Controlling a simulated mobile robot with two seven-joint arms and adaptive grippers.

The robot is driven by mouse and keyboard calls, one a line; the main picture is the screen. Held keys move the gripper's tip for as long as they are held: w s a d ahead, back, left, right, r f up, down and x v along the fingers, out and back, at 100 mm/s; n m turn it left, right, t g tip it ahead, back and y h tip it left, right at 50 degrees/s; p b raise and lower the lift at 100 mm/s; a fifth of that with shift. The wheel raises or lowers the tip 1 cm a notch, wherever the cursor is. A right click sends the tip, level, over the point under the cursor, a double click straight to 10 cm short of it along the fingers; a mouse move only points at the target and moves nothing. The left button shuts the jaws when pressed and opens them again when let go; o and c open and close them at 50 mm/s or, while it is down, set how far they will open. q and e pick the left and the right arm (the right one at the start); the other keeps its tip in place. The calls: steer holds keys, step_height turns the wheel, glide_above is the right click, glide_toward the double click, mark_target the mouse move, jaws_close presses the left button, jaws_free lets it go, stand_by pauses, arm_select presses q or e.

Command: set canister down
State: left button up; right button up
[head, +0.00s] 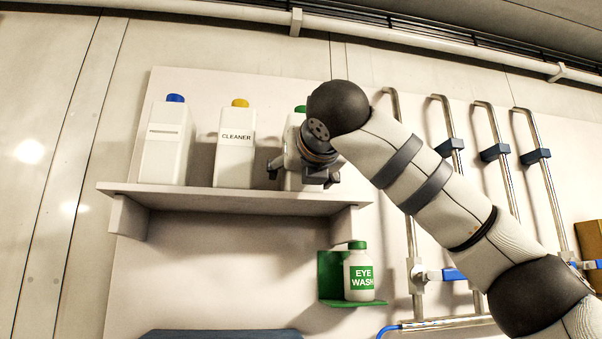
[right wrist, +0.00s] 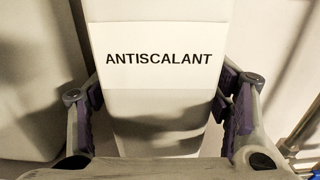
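The white canister (head: 293,132) with a green cap is at the right end of the wall shelf (head: 240,201), upright, its base at shelf level. Whether its base touches the shelf is hidden behind my gripper. In the right wrist view its label reads ANTISCALANT, and the canister (right wrist: 158,90) fills the middle between my fingers. My right gripper (head: 303,176) is in front of it. My left gripper is not in view.
A blue-capped canister (head: 164,150) and a yellow-capped CLEANER canister (head: 235,160) stand on the shelf to the left, with a gap before mine. Below are an eye wash bottle (head: 359,276) on a green holder and metal pipes (head: 500,150) with blue fittings at right.

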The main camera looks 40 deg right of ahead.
steer(key=v, duration=1.2)
steer(key=shift+r, duration=0.2)
